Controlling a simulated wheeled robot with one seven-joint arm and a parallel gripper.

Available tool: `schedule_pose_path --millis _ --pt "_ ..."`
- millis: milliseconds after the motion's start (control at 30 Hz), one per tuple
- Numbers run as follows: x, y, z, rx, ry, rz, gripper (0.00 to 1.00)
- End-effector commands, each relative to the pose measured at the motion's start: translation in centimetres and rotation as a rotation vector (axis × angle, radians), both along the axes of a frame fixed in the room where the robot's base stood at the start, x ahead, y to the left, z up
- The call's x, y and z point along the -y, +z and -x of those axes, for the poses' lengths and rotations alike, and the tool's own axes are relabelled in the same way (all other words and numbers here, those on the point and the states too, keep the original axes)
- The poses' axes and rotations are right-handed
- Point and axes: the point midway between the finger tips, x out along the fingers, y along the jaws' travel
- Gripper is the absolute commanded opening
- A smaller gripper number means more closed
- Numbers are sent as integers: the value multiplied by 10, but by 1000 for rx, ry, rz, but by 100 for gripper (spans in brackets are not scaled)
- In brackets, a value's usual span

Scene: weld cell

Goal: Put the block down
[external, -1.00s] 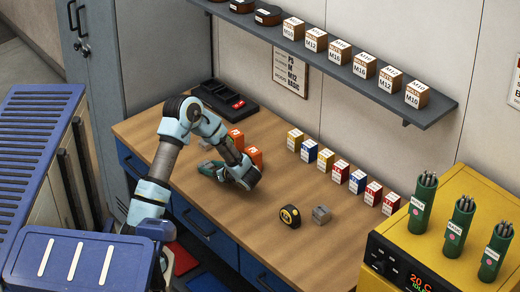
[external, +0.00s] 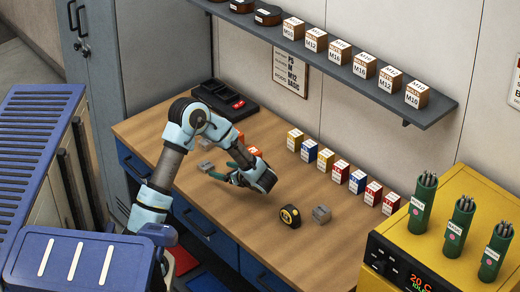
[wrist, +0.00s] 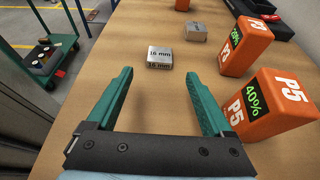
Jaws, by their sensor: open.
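A silver block (wrist: 159,58) marked "16 mm" lies on the wooden bench (wrist: 130,22). It sits just beyond and between the fingertips of my gripper (wrist: 160,76) in the wrist view, touching neither finger. In the external view the block (external: 206,167) is on the bench left of my gripper (external: 223,170). The green fingers are spread apart with nothing between them. A second, similar grey block (wrist: 197,31) lies farther along the bench.
A tape measure (external: 290,216) and a grey block (external: 321,214) lie on the bench at right. Coloured boxes (external: 326,159) line the wall. The bench front is clear.

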Motion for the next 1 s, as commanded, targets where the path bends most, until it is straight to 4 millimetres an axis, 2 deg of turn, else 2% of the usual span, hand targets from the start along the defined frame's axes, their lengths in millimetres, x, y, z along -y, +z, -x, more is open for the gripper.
schedule_pose_path --millis 100,233,667,767,867,1000 --pt "14 6 13 3 -2 1 85" --pt "22 12 21 0 -1 0 85" --pt "24 15 24 -2 -5 -2 85" --pt "21 22 11 -22 -62 -35 85" --pt "16 35 -16 -77 -211 -129 85" --pt "9 57 -60 -189 -507 -372 85"
